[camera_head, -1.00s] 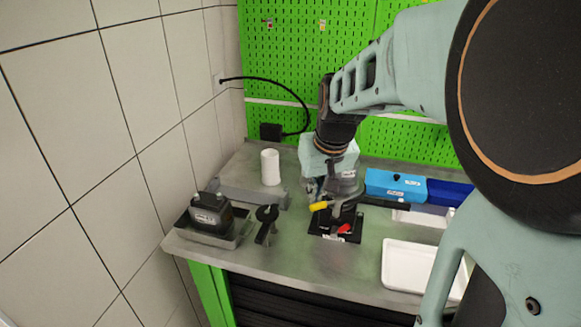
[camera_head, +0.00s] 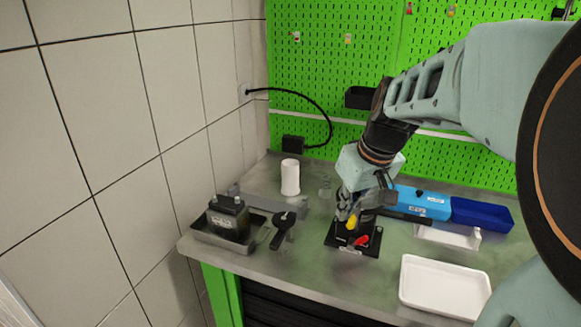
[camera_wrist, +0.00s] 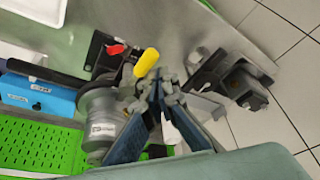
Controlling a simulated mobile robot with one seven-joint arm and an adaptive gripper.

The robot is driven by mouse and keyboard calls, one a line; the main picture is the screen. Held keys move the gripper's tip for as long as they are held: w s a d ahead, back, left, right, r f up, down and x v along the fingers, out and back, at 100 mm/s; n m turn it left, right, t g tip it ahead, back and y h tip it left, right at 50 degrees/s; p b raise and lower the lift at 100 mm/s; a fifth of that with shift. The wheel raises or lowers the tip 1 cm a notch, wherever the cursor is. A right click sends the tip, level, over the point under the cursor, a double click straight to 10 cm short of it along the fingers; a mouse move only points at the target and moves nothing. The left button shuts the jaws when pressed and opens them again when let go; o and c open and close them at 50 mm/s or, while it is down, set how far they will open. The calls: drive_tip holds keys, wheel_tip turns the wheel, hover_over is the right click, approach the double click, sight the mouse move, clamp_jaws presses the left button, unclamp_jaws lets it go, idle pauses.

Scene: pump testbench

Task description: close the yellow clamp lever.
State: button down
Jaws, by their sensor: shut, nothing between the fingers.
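The yellow clamp lever (camera_head: 352,222) is on the clamp fixture with the black base plate (camera_head: 370,247), near the middle of the bench. In the wrist view the yellow lever grip (camera_wrist: 147,62) lies just beyond my fingertips. My gripper (camera_head: 344,212) is shut and empty, right beside the lever. The gripper (camera_wrist: 150,86) also shows in the wrist view; I cannot tell whether it touches the lever. A red grip (camera_head: 361,240) sits at the fixture's front.
A black device in a tray (camera_head: 228,218) and a black stand (camera_head: 282,228) are to the left. A white cylinder (camera_head: 290,177) stands behind them. Blue bins (camera_head: 480,214) and a white tray (camera_head: 443,288) are to the right. Bench at the front is clear.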

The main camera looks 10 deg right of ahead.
drive_tip(key=shift+s+d+f, duration=0.2)
drive_tip(key=shift+s+d, duration=0.05)
drive_tip(key=shift+s, duration=0.05)
idle(0.5)
